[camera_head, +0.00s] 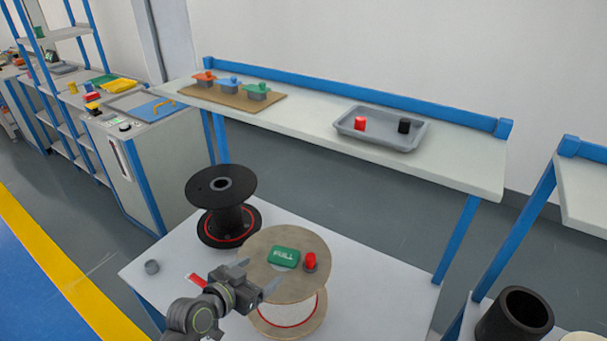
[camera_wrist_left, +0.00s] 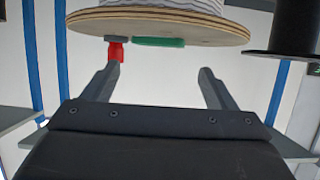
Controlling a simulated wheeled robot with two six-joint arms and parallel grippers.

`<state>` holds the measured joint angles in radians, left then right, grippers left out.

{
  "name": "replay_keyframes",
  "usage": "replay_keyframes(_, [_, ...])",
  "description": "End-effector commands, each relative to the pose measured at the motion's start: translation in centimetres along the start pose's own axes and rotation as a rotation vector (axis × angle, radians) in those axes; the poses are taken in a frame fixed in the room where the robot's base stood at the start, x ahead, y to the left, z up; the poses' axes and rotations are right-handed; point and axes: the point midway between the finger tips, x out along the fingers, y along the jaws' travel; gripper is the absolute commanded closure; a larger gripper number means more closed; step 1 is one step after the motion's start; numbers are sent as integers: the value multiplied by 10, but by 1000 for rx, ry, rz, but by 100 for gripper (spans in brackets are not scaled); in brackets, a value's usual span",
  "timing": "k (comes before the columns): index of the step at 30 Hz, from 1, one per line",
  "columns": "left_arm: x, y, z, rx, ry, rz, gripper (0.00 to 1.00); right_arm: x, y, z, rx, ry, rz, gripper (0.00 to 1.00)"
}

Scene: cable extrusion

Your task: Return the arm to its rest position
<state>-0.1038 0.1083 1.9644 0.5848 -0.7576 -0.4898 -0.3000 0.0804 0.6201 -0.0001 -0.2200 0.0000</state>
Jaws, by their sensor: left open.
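My left gripper (camera_head: 258,279) is in the head view at the left front edge of the wooden spool (camera_head: 308,243). Its jaws are open and nothing is between them. In the left wrist view the two fingers of the gripper (camera_wrist_left: 160,75) stand wide apart, with the spool's wooden flange (camera_wrist_left: 160,28) beyond them. A green "FULL" tag (camera_head: 284,257) and a red-topped piece (camera_head: 310,262) sit on the spool's top flange. They also show in the left wrist view, the green tag (camera_wrist_left: 160,42) beside the red piece (camera_wrist_left: 115,52). My right gripper is not in view.
A black spool (camera_head: 222,190) stands behind on the same white table (camera_head: 370,270). The back bench holds a grey tray (camera_head: 382,142) and a brown board (camera_head: 225,99). A black tube (camera_head: 515,315) stands at lower right.

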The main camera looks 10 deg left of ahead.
Motion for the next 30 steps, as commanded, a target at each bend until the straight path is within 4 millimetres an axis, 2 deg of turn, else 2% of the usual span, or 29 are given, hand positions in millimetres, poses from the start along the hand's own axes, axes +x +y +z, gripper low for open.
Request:
replay_keyframes(2, [-2, 0, 2, 0, -9, -1, 20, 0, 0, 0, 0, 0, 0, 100])
replay_keyframes(5, [-14, 3, 16, -5, -65, -5, 20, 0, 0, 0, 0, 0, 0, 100])
replay_keyframes(8, [-40, 6, 43, -18, -182, -24, 20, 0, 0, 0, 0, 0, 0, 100])
replay_keyframes(12, [-96, 9, 88, -60, -407, -95, 20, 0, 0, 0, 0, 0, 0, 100])
replay_keyframes(15, [-135, 8, 111, -97, -541, -163, 20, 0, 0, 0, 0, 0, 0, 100])
replay_keyframes(21, [-201, 7, 138, -167, -735, -296, 20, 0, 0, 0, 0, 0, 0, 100])
replay_keyframes(26, [-250, 8, 150, -223, -859, -405, 20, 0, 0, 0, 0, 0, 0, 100])
replay_keyframes(27, [-253, 7, 154, -233, -876, -420, 20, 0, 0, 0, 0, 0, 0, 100])
replay_keyframes(30, [-239, 2, 170, -233, -880, -411, 20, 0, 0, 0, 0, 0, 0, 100])
